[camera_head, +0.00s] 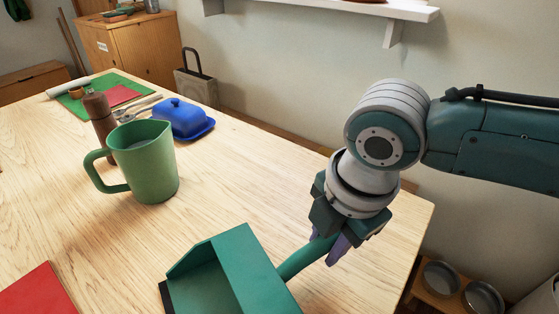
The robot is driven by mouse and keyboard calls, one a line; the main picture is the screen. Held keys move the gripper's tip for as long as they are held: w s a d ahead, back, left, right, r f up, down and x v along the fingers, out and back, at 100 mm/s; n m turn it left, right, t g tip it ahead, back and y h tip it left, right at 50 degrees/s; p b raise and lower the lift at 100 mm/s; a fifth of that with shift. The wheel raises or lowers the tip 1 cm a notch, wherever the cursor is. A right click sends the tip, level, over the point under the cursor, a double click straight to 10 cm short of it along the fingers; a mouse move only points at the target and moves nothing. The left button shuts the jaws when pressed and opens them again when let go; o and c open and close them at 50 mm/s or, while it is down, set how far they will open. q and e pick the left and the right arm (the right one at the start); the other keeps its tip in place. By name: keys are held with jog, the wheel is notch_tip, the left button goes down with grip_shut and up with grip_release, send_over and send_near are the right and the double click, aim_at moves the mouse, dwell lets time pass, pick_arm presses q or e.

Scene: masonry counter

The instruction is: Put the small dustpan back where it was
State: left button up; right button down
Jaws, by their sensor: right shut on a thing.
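The small dustpan (229,270) is green with a dark front lip. It is at the bottom middle of the head view, over the front right part of the wooden table. Its lower edge is cut off by the frame. My right gripper (334,250) is shut on the dustpan's curved handle (305,258), near the table's right side. I cannot tell whether the dustpan touches the tabletop. My left gripper is not in view.
On the table (60,211) stand a green pitcher (150,165), a brown mill (99,121) and a blue butter dish (180,118). A red mat (38,293) lies at lower left. Metal bowls (440,279) sit low beyond the right edge. The table between pitcher and arm is clear.

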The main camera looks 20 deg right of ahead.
jog(key=shift+f, duration=0.2)
jog(key=c, duration=0.6)
grip_release()
jog(key=shift+r, duration=0.1)
jog(key=shift+r, duration=0.25)
notch_tip(320, 180, up, 11)
jog(key=s+p, duration=0.2)
jog(key=p, duration=0.2)
jog(key=s+a+m+t+y, duration=0.1)
jog(key=s+a+m+y, duration=0.3)
jog(key=s+m, duration=0.45)
jog(key=s+d+m+h, duration=0.4)
jog(key=s+d+m, duration=0.2)
jog(key=m, duration=0.4)
jog(key=shift+s+d+f+m+t, duration=0.25)
jog(key=shift+d+f+m+t, duration=0.15)
jog(key=shift+d, duration=0.45)
